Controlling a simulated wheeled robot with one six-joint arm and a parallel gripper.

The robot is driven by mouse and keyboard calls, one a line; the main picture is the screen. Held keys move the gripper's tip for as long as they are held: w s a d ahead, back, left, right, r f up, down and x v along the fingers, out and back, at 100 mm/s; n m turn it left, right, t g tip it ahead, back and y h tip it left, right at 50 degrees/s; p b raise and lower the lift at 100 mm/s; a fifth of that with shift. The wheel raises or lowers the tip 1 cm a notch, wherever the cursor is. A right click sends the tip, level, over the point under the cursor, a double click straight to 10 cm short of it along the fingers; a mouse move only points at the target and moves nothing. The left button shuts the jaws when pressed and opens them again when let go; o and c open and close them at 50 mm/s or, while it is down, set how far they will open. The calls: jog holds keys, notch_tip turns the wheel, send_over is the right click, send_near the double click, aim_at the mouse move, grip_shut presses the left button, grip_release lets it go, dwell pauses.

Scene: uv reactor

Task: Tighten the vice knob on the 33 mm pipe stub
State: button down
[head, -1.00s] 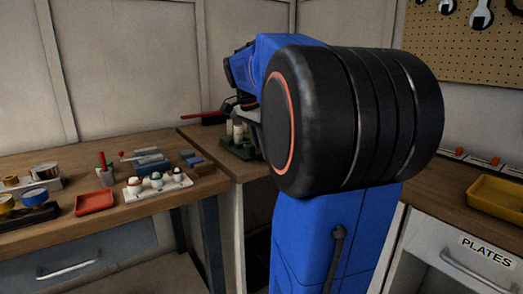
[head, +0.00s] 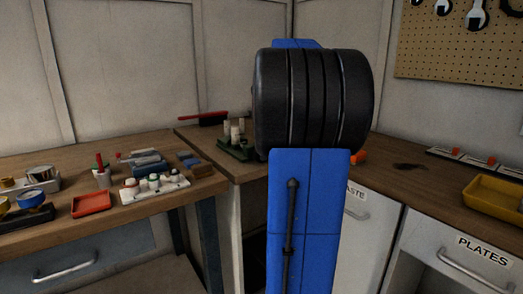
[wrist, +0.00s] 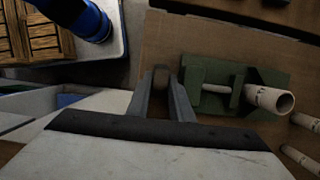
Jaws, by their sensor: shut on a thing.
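In the wrist view my gripper (wrist: 163,82) is closed around a small brownish rounded piece (wrist: 160,76) that looks like the vice knob. It lies in line with the screw of the green vice (wrist: 262,77) just to the right. A pale pipe stub (wrist: 270,99) sits at the vice's right side, its open end facing right. I cannot read its size. In the head view the green vice (head: 236,152) stands at the back corner of the bench with pale stubs (head: 235,134) by it. My gripper is hidden behind my arm there.
More pale stubs (wrist: 300,158) lie at the wrist view's right edge. In the head view a red-handled brush (head: 208,118) lies behind the vice.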

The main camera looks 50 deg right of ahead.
dwell(0.3)
jog(key=c, duration=1.9)
grip_release()
jog(key=shift+o, duration=0.2)
